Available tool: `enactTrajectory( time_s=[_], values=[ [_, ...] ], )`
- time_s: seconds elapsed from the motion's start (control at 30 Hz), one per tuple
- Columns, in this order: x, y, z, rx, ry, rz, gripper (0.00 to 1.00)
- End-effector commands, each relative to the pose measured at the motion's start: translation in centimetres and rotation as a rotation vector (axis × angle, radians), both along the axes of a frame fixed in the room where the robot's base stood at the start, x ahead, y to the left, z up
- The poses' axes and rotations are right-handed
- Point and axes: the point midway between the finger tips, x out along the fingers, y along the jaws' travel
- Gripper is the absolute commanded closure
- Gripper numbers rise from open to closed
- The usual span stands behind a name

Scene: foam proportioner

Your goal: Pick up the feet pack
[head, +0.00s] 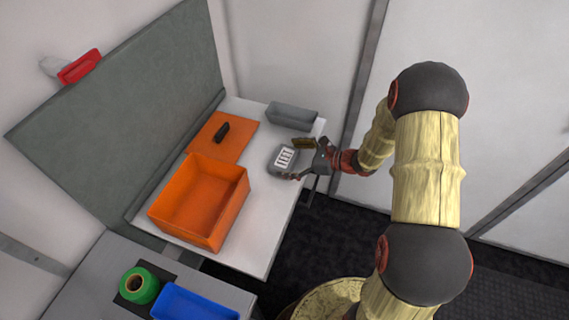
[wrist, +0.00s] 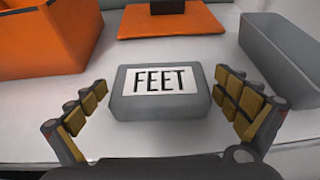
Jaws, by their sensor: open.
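The feet pack (wrist: 160,107) is a grey block with rounded corners and a white label reading FEET. In the wrist view it stands on the white table, centred between the fingers of my gripper (wrist: 160,110). My gripper is open, with one finger to each side of the pack and a visible gap on both sides. In the head view the feet pack (head: 284,158) is near the table's right edge, with my gripper (head: 300,160) at its right side. The pack's back is hidden.
A deep orange bin (head: 232,207) stands left of the pack. Behind are an orange board (head: 235,143) with a black piece (head: 222,131) and a grey tray (head: 292,117). A grey panel (head: 110,130) borders the table. A green roll (head: 150,291) and blue bin (head: 190,304) are nearer.

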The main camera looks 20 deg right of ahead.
Motion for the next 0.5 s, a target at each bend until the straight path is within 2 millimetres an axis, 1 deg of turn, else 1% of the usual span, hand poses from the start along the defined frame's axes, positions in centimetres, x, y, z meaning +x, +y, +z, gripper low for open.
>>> enactTrajectory(
  time_s=[0.03,0.1,0.3,0.5],
  values=[
    [0.37,0.61,-0.38,0.000,-0.001,0.004,0.00],
    [0.68,0.90,-0.47,0.000,-0.001,0.001,0.00],
    [0.75,0.93,-0.36,0.000,-0.001,0.000,0.00],
    [0.73,0.92,-0.37,0.000,-0.001,0.000,0.11]
  ],
)
